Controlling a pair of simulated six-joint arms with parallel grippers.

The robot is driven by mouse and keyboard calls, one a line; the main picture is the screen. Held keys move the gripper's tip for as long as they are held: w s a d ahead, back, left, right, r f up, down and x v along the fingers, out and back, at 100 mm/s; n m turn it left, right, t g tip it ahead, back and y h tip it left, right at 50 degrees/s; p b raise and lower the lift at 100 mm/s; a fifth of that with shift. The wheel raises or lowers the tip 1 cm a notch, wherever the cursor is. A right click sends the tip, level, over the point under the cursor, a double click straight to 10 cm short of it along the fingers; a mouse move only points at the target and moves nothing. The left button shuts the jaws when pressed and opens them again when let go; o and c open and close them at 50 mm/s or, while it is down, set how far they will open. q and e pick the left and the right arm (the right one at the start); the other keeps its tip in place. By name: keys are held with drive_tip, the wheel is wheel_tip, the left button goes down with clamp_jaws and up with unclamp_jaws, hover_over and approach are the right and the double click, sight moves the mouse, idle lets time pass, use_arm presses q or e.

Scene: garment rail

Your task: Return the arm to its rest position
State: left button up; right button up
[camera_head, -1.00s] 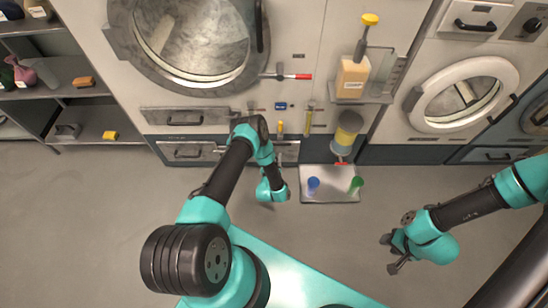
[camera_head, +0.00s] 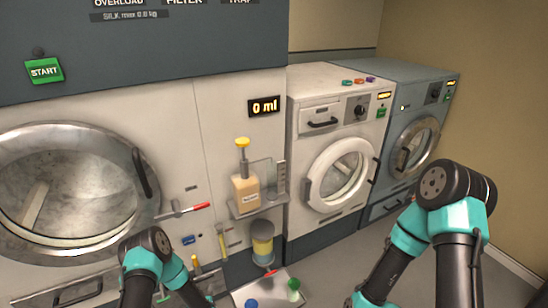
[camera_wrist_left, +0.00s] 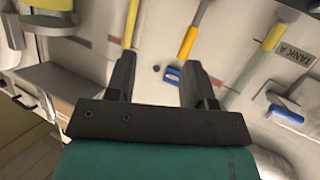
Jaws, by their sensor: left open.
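My left arm (camera_head: 148,258) shows at the bottom of the head view, with its bent joint in front of the large machine. Its fingertips cannot be made out there. In the left wrist view my left gripper (camera_wrist_left: 160,78) has its two dark fingers well apart, with nothing between them. Behind the fingers is a pale panel. My right arm (camera_head: 455,215) shows at the lower right of the head view. Its forearm runs down to the bottom edge, and its gripper is out of the picture.
A large machine with a round glass door (camera_head: 70,190) stands at left. A bottle with a yellow pump (camera_head: 246,194) sits on a shelf, above a yellow-and-grey cylinder (camera_head: 262,243). A tray (camera_head: 305,300) holds blue and green items. A white washer (camera_head: 340,170) stands right. A yellow-handled tool (camera_wrist_left: 187,42) shows close by.

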use_arm(q)
drive_tip(key=s+d+r+g+h, duration=0.2)
drive_tip(key=s+r+g, duration=0.4)
drive_tip(key=s, duration=0.6)
drive_tip(key=s+d+r+g+h, duration=0.2)
drive_tip(key=s+d+r+g, duration=0.3)
drive_tip(key=s+r+g, duration=0.2)
drive_tip(key=s+r, duration=0.2)
drive_tip(key=s, duration=0.2)
drive_tip(key=shift+s+r+h, duration=0.3)
drive_tip(key=shift+s+h, duration=0.1)
idle(0.6)
